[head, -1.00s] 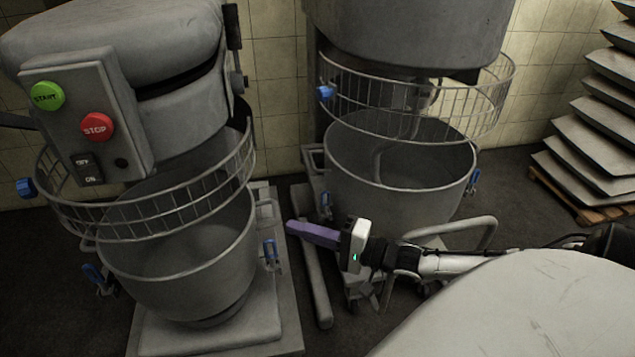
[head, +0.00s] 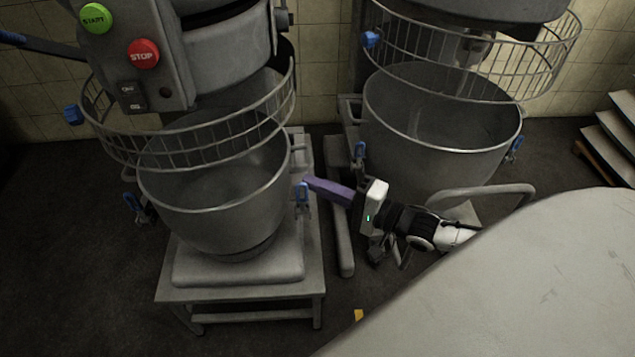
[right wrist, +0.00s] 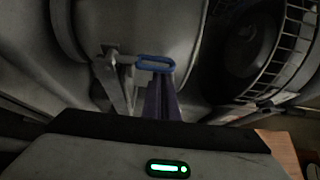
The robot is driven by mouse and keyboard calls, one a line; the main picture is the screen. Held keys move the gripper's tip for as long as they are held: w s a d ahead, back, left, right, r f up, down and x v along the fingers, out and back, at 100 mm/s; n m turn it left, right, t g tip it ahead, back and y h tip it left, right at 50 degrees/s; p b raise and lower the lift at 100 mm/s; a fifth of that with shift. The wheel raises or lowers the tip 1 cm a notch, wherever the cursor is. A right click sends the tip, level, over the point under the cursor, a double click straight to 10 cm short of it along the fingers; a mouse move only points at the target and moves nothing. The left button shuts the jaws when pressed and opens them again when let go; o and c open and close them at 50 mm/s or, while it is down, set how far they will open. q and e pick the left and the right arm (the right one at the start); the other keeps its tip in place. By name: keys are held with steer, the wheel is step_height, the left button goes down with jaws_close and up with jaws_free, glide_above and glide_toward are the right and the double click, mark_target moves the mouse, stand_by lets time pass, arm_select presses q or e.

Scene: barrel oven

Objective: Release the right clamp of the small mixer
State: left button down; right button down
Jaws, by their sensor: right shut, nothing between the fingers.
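The small mixer (head: 235,60) stands at the left in the head view, with green START and red STOP buttons and a steel bowl (head: 215,205). Its right clamp (head: 302,197) has a blue handle at the bowl's right side. My right gripper (head: 308,183) has purple fingers, shut and empty, with tips right at the clamp handle. In the right wrist view the blue handle (right wrist: 155,63) is just beyond the finger tips (right wrist: 160,82); I cannot tell whether they touch. My left gripper is out of view.
A pale rounded surface (head: 520,285) fills the lower right. Stacked trays (head: 620,130) stand at the far right. Dark floor (head: 70,260) is free at the left.

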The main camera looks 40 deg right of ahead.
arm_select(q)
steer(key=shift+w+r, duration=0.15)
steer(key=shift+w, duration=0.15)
arm_select(e)
steer(key=shift+s, duration=0.15)
